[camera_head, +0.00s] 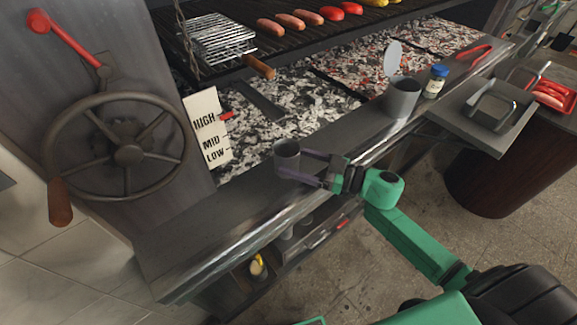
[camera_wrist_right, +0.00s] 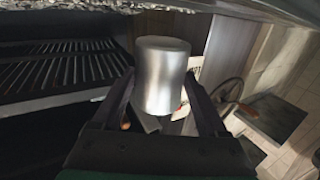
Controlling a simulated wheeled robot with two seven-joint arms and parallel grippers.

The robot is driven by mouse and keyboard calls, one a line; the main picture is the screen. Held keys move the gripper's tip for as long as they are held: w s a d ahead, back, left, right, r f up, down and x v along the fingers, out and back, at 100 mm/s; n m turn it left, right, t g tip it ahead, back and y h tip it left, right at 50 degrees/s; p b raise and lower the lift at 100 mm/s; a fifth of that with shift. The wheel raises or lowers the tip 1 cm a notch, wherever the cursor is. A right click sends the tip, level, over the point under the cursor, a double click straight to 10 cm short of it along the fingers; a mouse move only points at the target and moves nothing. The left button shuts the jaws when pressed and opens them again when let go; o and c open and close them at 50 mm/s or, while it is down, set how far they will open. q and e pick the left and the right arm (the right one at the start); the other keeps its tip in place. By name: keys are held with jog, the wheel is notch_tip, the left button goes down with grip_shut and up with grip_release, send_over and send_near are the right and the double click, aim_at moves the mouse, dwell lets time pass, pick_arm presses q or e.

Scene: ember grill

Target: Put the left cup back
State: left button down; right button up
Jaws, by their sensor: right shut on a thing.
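A small grey metal cup (camera_head: 287,153) is at the grill's front ledge (camera_head: 190,225), at the near edge of the ember bed. My right gripper (camera_head: 298,166) reaches in from the right with its fingers around the cup. In the right wrist view the cup (camera_wrist_right: 164,72) is a shiny cylinder between the two dark fingers of my right gripper (camera_wrist_right: 160,90). I cannot tell whether its base touches the ledge. A larger grey metal container (camera_head: 403,98) with a raised round lid stands farther right on the ledge. My left gripper is not in view.
A spoked handwheel (camera_head: 130,152) and a HIGH/MID/LOW plate (camera_head: 207,128) are at the left. Sausages (camera_head: 290,21) lie on the grate behind. A blue-lidded jar (camera_head: 435,82) and red tongs (camera_head: 480,55) are at the right. A shelf below the ledge holds dim items.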

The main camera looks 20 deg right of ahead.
jog(key=f, duration=0.1)
jog(key=w+a+f, duration=0.1)
jog(key=shift+a+f, duration=0.2)
jog(key=shift+f, duration=0.55)
jog(key=shift+f, duration=0.1)
jog(key=o, duration=1.4)
jog(key=shift+c, duration=0.2)
jog(key=shift+s+d, duration=0.1)
jog(key=shift+d, duration=0.05)
jog(key=b+v, duration=0.1)
jog(key=v, duration=1)
jog(key=shift+s+d, duration=0.25)
jog(key=shift+d, duration=0.05)
